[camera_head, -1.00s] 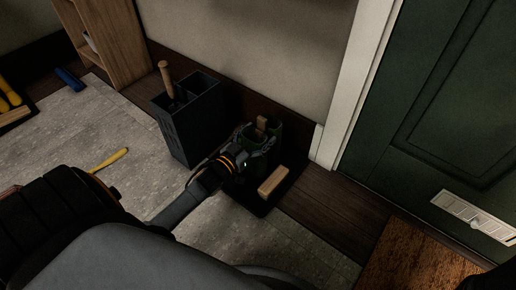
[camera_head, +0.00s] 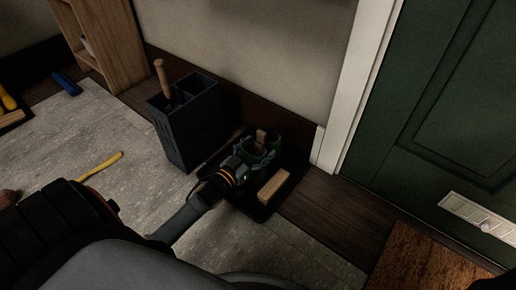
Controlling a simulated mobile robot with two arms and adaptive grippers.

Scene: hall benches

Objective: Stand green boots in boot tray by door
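The green boots (camera_head: 270,152) are at the black boot tray (camera_head: 297,172) by the door, their dark openings facing up. They look close to upright, but their lower parts are hidden. My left gripper (camera_head: 243,167) is at the near left side of the boots, against or very close to them. Its fingertips blend into the dark green, so I cannot tell whether they are open or shut on a boot. A wooden block (camera_head: 273,185) lies at the tray's near right part, and another wooden piece (camera_head: 261,137) shows among the boots. My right gripper is out of view.
A dark divided bin (camera_head: 188,125) with a wooden handle (camera_head: 162,76) stands left of the tray. The green door (camera_head: 465,100) and a brown mat (camera_head: 420,265) are at the right. A yellow-handled tool (camera_head: 103,165) lies on the grey floor at the left.

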